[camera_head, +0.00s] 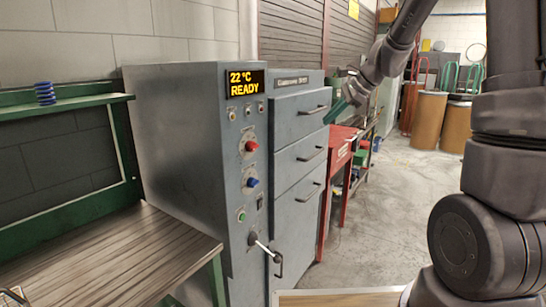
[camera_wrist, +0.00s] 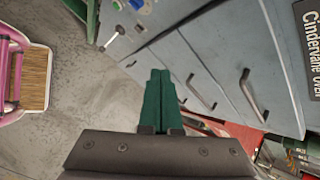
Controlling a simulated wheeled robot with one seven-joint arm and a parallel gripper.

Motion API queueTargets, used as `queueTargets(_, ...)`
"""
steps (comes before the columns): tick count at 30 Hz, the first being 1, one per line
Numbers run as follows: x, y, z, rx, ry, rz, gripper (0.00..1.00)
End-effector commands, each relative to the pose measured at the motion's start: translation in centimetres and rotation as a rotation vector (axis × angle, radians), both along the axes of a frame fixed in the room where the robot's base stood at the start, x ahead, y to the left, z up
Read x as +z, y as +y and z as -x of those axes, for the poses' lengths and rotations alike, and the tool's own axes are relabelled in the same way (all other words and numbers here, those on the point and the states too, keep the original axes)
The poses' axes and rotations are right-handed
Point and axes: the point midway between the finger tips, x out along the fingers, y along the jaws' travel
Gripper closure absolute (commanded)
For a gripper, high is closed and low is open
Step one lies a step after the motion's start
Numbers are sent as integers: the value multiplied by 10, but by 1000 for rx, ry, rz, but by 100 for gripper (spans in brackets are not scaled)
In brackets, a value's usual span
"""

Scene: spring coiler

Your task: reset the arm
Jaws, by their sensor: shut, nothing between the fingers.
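My arm (camera_head: 505,125) rises at the right of the head view and reaches over towards the grey cabinet. My gripper (camera_head: 336,111) is in the air by the right edge of the cabinet's drawer front. In the wrist view my gripper's green fingers (camera_wrist: 160,76) are together, with nothing between them. The grey cabinet (camera_head: 187,165) has a display (camera_head: 246,84) reading "22 °C READY". Its front carries a red button (camera_head: 251,146), a blue button (camera_head: 252,182), a green button (camera_head: 241,215) and a lever (camera_head: 264,247). The drawers (camera_head: 299,151) look closed.
A wooden bench (camera_head: 110,262) with a green frame stands at the left. A blue spring (camera_head: 45,92) sits on the green shelf (camera_head: 70,103). A red table (camera_head: 338,150) stands beyond the cabinet, with brown drums (camera_head: 428,122) further back. The concrete floor (camera_head: 390,215) between is clear.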

Motion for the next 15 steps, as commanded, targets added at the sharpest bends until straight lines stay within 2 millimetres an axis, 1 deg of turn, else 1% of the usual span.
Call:
queueTargets(1,20,-2,21,56,-52,46,100)
queueTargets(2,28,-3,33,93,-80,77,100)
queueTargets(3,38,-5,49,140,-118,119,100)
queueTargets(5,52,-9,74,209,-173,185,100)
queueTargets(6,60,-12,91,255,-209,231,100)
queueTargets(8,70,-17,115,322,-260,301,100)
queueTargets(9,76,-20,132,366,-293,348,100)
queueTargets(10,79,-23,144,399,-318,385,100)
queueTargets(12,86,-31,172,471,-373,473,100)
queueTargets(15,90,-41,208,567,-443,600,100)
